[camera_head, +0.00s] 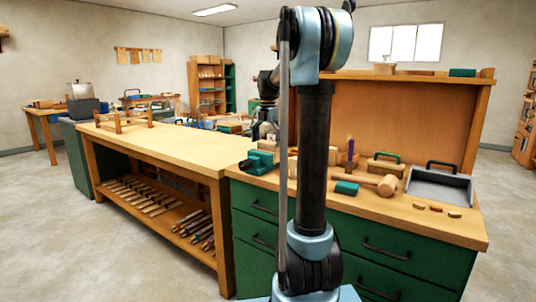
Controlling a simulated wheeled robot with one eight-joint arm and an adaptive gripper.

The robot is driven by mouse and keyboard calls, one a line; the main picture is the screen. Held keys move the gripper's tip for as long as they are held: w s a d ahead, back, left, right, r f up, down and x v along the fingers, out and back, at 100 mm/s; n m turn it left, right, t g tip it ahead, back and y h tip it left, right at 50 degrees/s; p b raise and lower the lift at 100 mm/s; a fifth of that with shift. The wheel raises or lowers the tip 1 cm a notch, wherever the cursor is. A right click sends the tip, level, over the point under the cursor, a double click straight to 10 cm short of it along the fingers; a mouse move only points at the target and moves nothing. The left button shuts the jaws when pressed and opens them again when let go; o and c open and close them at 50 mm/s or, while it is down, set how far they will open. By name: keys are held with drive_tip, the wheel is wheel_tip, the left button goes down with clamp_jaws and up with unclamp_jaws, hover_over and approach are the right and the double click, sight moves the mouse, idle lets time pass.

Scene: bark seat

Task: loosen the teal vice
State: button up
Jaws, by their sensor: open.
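The teal vice (258,160) sits at the left front corner of the green bench's wooden top, with a dark end sticking out to its left. My gripper (265,137) is open, seen small and partly hidden beside my upright arm. In the picture it appears just above and behind the vice. Its fingertips are hard to make out, and no touch with the vice can be seen. The vice's right side is close to my arm, and whether its jaws grip anything cannot be told.
A mallet (377,183), a teal block (346,188), a green-handled box (386,166) and a grey tray (439,188) lie to the right of my arm. A wooden back panel (400,118) rises behind. The long workbench (165,144) at left has a mostly clear top.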

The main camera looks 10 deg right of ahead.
sight(267, 151)
drive_tip(key=shift+f, duration=2.15)
drive_tip(key=c, duration=1.1)
drive_tip(key=shift+s+a, duration=0.25)
drive_tip(key=o, duration=1.1)
drive_tip(key=shift+r, duration=0.1)
